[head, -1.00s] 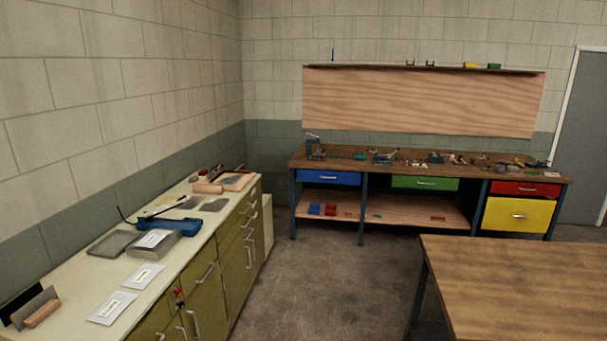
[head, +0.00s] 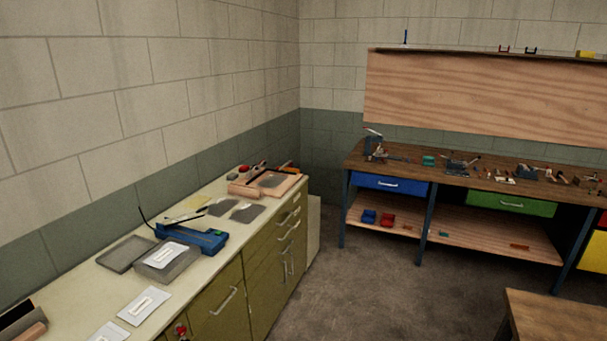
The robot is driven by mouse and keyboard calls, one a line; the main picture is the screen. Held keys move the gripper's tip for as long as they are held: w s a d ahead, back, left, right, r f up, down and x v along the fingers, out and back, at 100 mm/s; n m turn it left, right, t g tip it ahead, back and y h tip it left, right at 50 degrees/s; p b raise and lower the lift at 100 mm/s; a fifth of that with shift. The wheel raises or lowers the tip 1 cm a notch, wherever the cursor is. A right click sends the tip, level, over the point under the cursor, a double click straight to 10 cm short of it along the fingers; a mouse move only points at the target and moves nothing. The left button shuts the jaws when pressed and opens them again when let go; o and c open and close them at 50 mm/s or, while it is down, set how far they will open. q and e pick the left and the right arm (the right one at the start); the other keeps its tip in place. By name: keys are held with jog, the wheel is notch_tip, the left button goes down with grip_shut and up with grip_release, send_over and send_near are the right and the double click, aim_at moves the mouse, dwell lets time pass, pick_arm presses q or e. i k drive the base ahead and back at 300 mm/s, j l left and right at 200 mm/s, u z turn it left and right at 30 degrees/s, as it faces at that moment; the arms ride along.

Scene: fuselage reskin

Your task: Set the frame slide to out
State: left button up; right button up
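I cannot make out the frame slide for certain in the head view. A wooden frame-like board with a dark grey sheet on it (head: 272,181) lies at the far end of the counter on the left. A blue tool with a long dark arm (head: 205,238) sits mid-counter, beside a grey box with a white label (head: 168,260). Neither of my grippers shows.
The cream-topped counter (head: 70,290) with olive cabinets runs along the left wall. A workbench (head: 440,165) with tools, a blue drawer (head: 390,184) and a green drawer (head: 510,204) stands at the back. A wooden table (head: 560,318) is at lower right. The floor between is clear.

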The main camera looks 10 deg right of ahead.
aim_at(377, 154)
jog(key=i+l+z, duration=0.5)
jog(key=i+z, duration=0.6)
jog(key=i, duration=0.25)
jog(key=i+j+z, duration=0.1)
jog(key=i, duration=2.5)
